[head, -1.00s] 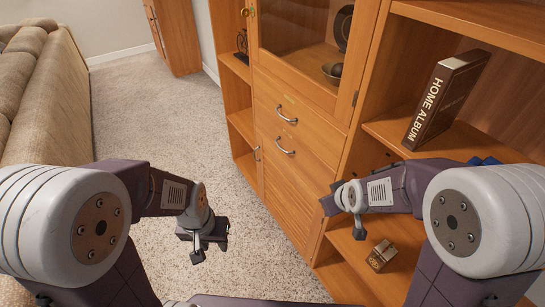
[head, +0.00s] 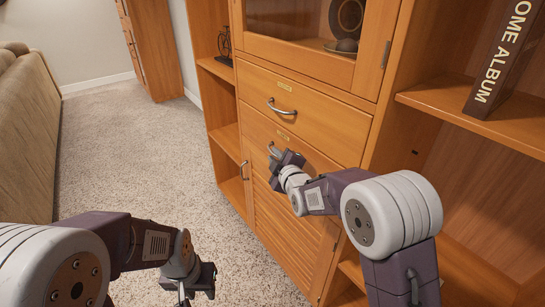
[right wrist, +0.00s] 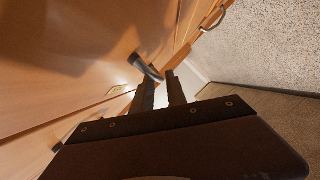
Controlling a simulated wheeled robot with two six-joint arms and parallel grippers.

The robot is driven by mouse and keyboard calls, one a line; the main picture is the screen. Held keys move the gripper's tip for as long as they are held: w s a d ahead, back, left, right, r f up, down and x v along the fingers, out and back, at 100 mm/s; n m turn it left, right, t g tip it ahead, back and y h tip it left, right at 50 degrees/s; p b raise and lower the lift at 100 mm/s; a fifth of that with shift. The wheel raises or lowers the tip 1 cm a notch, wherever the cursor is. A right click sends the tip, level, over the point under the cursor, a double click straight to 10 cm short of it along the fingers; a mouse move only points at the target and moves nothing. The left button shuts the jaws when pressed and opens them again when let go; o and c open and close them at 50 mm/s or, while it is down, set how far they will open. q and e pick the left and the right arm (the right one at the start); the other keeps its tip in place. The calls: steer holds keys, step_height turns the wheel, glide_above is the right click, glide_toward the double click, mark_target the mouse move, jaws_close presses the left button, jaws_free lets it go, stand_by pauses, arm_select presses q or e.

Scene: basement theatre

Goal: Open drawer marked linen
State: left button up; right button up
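The wooden cabinet has two drawers, both closed. The upper drawer (head: 315,118) has a curved metal handle (head: 283,108) and a small brass label (head: 285,86). The lower drawer (head: 257,125) has a similar handle (head: 273,149) and label (head: 283,135). I cannot read either label. My right gripper (head: 284,158) is at the lower handle and partly covers that drawer. In the right wrist view its two fingers (right wrist: 161,92) stand apart, with a handle (right wrist: 146,68) just beyond their tips; contact is unclear. My left gripper (head: 190,288) hangs low over the carpet, its fingers unclear.
A slatted door (head: 285,225) with a vertical handle (head: 244,171) is below. Open shelves at right hold a Home Album book (head: 502,55). A sofa (head: 28,130) stands left. The carpet (head: 135,150) between sofa and cabinet is clear.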

steer(key=shift+x, duration=1.5)
steer(key=shift+c, duration=0.4)
jaws_close()
